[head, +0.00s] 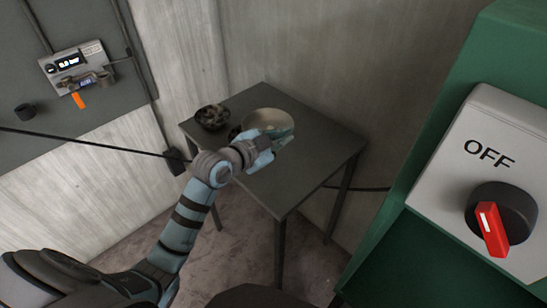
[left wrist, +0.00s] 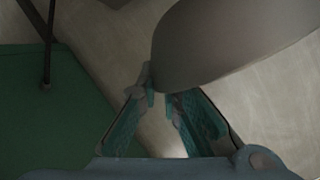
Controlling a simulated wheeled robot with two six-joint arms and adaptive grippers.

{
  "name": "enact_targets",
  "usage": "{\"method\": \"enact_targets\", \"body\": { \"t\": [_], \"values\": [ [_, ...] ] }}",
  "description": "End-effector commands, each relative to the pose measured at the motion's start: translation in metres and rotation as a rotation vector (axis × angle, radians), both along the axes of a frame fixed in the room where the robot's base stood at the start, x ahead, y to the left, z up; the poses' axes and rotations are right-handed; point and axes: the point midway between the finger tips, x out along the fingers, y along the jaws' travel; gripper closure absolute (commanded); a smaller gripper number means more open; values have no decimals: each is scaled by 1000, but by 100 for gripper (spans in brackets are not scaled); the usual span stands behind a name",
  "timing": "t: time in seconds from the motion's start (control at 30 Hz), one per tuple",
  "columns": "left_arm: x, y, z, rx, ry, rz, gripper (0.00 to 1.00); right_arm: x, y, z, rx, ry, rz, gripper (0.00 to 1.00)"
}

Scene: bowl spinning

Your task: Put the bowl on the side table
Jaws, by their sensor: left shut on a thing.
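The light bowl (head: 268,119) is over the far part of the dark square side table (head: 315,157) in the head view. My left gripper (head: 264,146) is at the near side of the bowl and shut on its rim. In the left wrist view the bowl (left wrist: 225,40) is a large grey curved shape at the upper right, with the fingertips (left wrist: 160,97) at its lower edge. I cannot tell whether the bowl's underside touches the tabletop. My right gripper is not in view.
A small dark bowl with lumpy contents (head: 212,117) stands on the table left of the light bowl. Walls (head: 310,55) close in behind the table. A green machine with an OFF switch (head: 502,219) stands at the right. The table's near right part is clear.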

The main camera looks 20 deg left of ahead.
Motion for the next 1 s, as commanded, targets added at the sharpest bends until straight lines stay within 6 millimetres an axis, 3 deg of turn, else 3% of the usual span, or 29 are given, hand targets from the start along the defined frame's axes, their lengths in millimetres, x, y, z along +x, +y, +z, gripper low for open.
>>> {"method": "enact_targets", "body": {
  "t": [0.03,0.1,0.2,0.3,0.63,0.97,1.0],
  "values": [
    [-1,0,-24,-2,8,-1,100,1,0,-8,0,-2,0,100],
    [-1,0,-54,-2,8,0,100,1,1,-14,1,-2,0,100],
    [-1,1,-92,0,5,0,100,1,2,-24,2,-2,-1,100],
    [-1,1,-117,-1,2,-1,100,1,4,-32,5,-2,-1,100],
    [-1,1,-171,2,0,-1,100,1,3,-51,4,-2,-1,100],
    [-1,1,-172,2,-2,-1,100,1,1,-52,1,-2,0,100],
    [-1,1,-173,2,-1,-2,92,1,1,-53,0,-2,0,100]
  ]
}}
